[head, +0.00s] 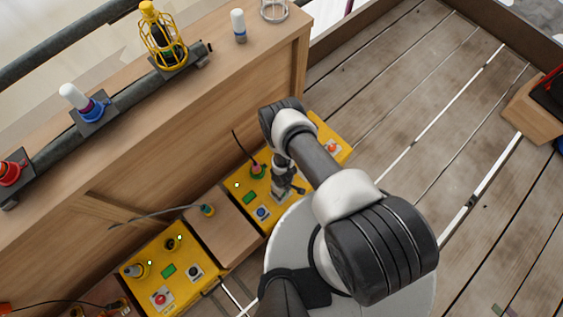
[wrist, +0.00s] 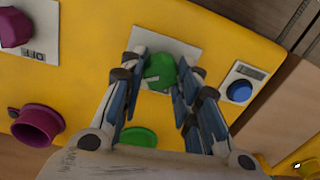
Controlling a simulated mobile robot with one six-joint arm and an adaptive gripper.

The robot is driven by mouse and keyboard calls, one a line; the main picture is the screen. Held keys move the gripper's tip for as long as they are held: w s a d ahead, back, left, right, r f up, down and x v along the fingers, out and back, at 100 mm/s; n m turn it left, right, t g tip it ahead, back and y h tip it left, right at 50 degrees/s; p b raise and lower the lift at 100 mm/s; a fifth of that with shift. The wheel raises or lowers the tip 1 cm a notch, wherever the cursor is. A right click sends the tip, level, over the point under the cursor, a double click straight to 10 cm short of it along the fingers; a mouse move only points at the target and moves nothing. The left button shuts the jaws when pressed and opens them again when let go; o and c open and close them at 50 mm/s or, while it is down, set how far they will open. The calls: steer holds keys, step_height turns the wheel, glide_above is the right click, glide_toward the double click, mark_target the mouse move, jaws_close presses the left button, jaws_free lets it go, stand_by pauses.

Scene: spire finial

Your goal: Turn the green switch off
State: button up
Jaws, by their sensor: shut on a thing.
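The green switch (wrist: 160,72) sits on a white label plate on a yellow control box (wrist: 230,40) in the wrist view. My gripper (wrist: 162,68) has one finger on each side of the switch and is shut on it. The fingers hide part of the plate and its marking, so I cannot tell the switch's setting. In the head view, my gripper (head: 285,188) reaches down onto the yellow box (head: 243,177), and the switch is hidden there.
In the wrist view, a blue button (wrist: 239,91) is right of the fingers. A magenta knob (wrist: 14,28) and magenta socket (wrist: 36,124) are at left. In the head view, a wooden wall (head: 150,150) stands behind the boxes, and a second yellow box (head: 180,262) is at lower left.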

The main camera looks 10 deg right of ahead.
steer(key=n+p, duration=0.1)
steer(key=n, duration=0.4)
steer(key=shift+n, duration=0.4)
steer(key=n+p, duration=0.2)
steer(key=n, duration=0.3)
steer(key=shift+n, duration=0.3)
steer(key=shift+a, duration=0.1)
steer(key=o, duration=1.1)
steer(key=shift+c, duration=0.2)
steer(key=shift+r, duration=0.1)
step_height(320, 180, up, 12)
steer(key=shift+w, duration=0.25)
